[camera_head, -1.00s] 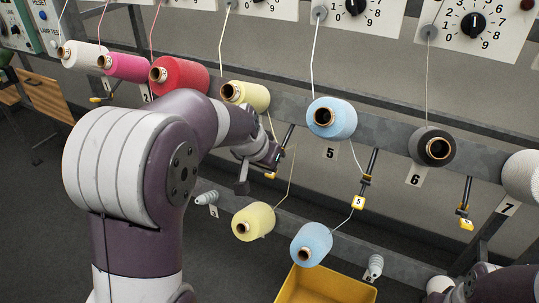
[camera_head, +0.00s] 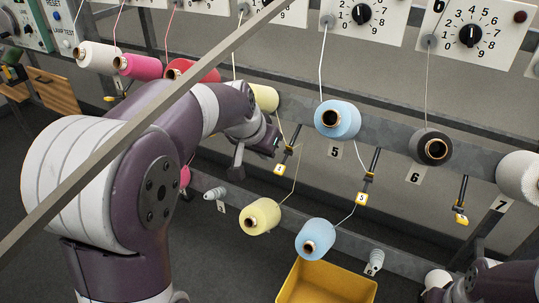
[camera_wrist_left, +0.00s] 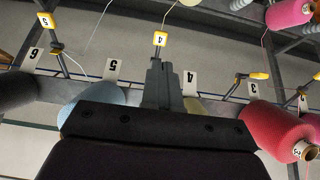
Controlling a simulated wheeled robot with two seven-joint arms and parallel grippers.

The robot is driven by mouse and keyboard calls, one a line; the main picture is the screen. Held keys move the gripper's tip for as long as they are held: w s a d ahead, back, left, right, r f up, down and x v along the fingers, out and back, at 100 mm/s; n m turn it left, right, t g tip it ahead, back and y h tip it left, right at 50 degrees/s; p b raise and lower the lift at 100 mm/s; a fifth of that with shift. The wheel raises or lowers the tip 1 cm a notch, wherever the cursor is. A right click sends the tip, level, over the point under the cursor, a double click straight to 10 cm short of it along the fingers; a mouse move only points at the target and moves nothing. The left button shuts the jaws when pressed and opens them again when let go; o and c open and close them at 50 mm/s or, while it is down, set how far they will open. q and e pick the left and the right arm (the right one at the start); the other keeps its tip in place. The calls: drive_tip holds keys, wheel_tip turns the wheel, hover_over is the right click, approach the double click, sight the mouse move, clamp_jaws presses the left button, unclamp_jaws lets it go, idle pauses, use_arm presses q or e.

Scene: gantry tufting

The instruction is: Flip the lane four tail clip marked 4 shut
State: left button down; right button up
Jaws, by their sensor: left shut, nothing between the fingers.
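The lane four tail clip, with its yellow-edged tag marked 4 (camera_head: 279,168), hangs on a dark bar below the upper rail. Its tag also shows in the left wrist view (camera_wrist_left: 159,39), just beyond my fingertips. Whether the clip is open or shut I cannot tell. My left gripper (camera_head: 275,143) is shut and empty, close beside the clip's upper left in the head view. In the wrist view its fingers (camera_wrist_left: 156,70) point at the clip, with a small visible gap before the tag. My right gripper is out of view; only part of that arm shows.
Clip 5 (camera_head: 361,198) hangs to the right. The upper yellow spool (camera_head: 264,97) is partly hidden by my arm; a blue spool (camera_head: 337,120) is beside it. Lower yellow (camera_head: 262,216) and blue (camera_head: 315,239) spools sit below, above a yellow bin (camera_head: 322,285). A beam (camera_head: 150,110) crosses the foreground.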

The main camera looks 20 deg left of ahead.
use_arm(q)
drive_tip(key=shift+s+r+b, duration=0.5)
drive_tip(key=shift+s+r, duration=1.15)
drive_tip(key=shift+s, duration=0.35)
drive_tip(key=s+d+f+g, duration=0.2)
drive_tip(key=s+f, duration=0.3)
drive_tip(key=f, duration=0.5)
drive_tip(key=s+d+f+g, duration=0.3)
drive_tip(key=s+f, duration=0.3)
drive_tip(key=f, duration=0.4)
drive_tip(key=shift+s+d+f+n+y, duration=0.15)
drive_tip(key=shift+s+n+y, duration=0.15)
drive_tip(key=shift+n, duration=0.1)
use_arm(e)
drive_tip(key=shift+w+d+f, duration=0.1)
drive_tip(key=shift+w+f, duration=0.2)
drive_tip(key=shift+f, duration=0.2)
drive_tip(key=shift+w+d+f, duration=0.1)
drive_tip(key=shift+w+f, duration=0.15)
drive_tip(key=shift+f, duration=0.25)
